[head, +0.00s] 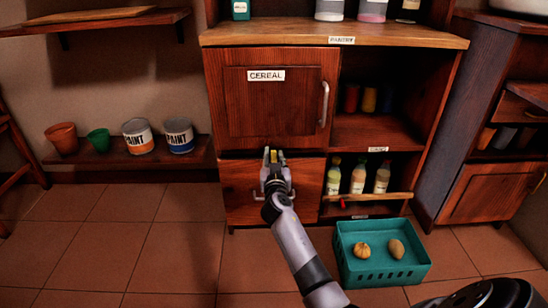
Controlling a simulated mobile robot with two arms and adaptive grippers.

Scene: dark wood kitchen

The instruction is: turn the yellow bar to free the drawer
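The yellow bar (274,156) is small and sits at the seam between the cereal door and the drawer below it. The drawer (238,187) is a dark wood front with a metal handle (260,195), and looks closed. My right gripper (274,154) is at the yellow bar, its two fingers apart, one on each side of it. Whether the fingers touch the bar is too small to tell. My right gripper and forearm hide part of the drawer front and handle. My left gripper is not in view.
The cereal door (263,105) above is closed. To the right, several bottles (358,177) stand in an open shelf behind a rail (370,197). A teal crate (380,274) with two food items stands on the floor. The floor at left (120,235) is clear.

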